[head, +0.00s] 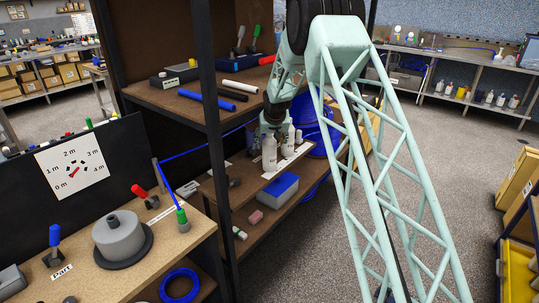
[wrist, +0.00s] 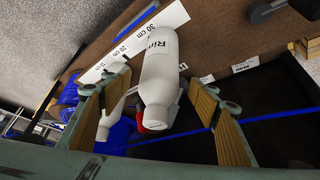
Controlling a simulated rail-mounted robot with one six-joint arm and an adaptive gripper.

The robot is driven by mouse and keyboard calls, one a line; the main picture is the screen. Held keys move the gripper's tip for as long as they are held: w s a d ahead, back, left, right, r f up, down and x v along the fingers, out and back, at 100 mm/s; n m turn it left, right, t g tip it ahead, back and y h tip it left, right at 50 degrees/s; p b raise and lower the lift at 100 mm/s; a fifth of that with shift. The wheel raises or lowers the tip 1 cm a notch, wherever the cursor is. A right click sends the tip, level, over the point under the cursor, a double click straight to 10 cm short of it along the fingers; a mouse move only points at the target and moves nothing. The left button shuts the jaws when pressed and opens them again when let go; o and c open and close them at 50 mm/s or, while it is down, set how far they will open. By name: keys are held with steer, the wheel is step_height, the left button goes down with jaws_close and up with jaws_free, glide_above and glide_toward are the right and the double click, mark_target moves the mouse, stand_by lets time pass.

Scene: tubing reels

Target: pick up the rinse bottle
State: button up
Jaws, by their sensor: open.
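The rinse bottle (wrist: 160,68) is a white bottle lettered "Rin…" in the wrist view. It shows between the two tan-padded fingers of my open gripper (wrist: 162,84), with a gap visible on each side. Its label is partly cut off by the viewing angle. In the head view my gripper (head: 273,127) is down at the shelf among several white bottles (head: 269,154), and the arm partly hides this spot. I cannot tell in that view which bottle is the rinse bottle.
Another white bottle (wrist: 108,118) is near the left finger in the wrist view. A centimetre scale strip (wrist: 135,45) runs along the shelf edge. In the head view a dark shelf post (head: 213,120) stands left of my gripper, and a blue-lidded box (head: 278,190) sits below.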

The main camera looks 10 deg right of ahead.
steer(key=shift+w, duration=0.15)
steer(key=shift+w, duration=0.15)
steer(key=shift+x, duration=2.55)
steer(key=shift+c, duration=0.7)
steer(key=shift+r, duration=0.1)
steer(key=c, duration=1.1)
